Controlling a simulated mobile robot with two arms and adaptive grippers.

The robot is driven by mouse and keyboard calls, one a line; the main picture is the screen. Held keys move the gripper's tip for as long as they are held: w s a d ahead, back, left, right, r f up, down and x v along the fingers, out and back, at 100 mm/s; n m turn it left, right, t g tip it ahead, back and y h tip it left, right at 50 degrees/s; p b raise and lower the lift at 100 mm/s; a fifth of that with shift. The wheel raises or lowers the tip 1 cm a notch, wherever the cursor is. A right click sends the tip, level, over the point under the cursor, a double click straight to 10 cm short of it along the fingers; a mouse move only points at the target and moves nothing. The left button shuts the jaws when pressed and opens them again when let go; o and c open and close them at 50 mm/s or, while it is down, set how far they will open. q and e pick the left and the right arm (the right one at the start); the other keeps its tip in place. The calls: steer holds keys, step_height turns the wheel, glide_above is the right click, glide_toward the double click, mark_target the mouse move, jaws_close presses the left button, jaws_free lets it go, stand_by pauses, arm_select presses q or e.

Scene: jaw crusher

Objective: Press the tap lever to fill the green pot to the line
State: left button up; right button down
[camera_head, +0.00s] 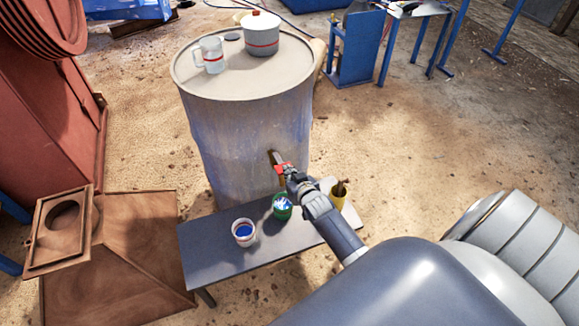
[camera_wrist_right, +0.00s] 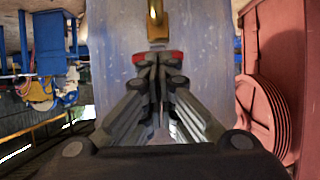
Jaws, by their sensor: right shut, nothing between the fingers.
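The tap (camera_head: 276,158) sticks out low on the front of a large drum, with a red lever (camera_head: 284,168). The green pot (camera_head: 282,207) stands on the bench below the tap; something pale and blue shows inside, but its level against a line is too small to tell. My right gripper (camera_head: 291,174) is shut and empty, its tips at the lever. In the right wrist view the brass tap (camera_wrist_right: 157,22) is just beyond the shut fingertips (camera_wrist_right: 158,58), and red lever (camera_wrist_right: 137,58) shows on both sides of them. Contact is unclear. My left gripper is out of view.
The drum (camera_head: 245,135) carries a mug (camera_head: 209,55) and a lidded pot (camera_head: 262,37) on top. On the bench (camera_head: 205,250) a white pot (camera_head: 243,231) with blue inside stands left of the green pot, and a yellow pot (camera_head: 338,194) right.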

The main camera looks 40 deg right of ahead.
steer(key=s+a, duration=0.2)
steer(key=s, duration=0.7)
steer(key=shift+s+b, duration=0.15)
steer(key=shift+b, duration=0.2)
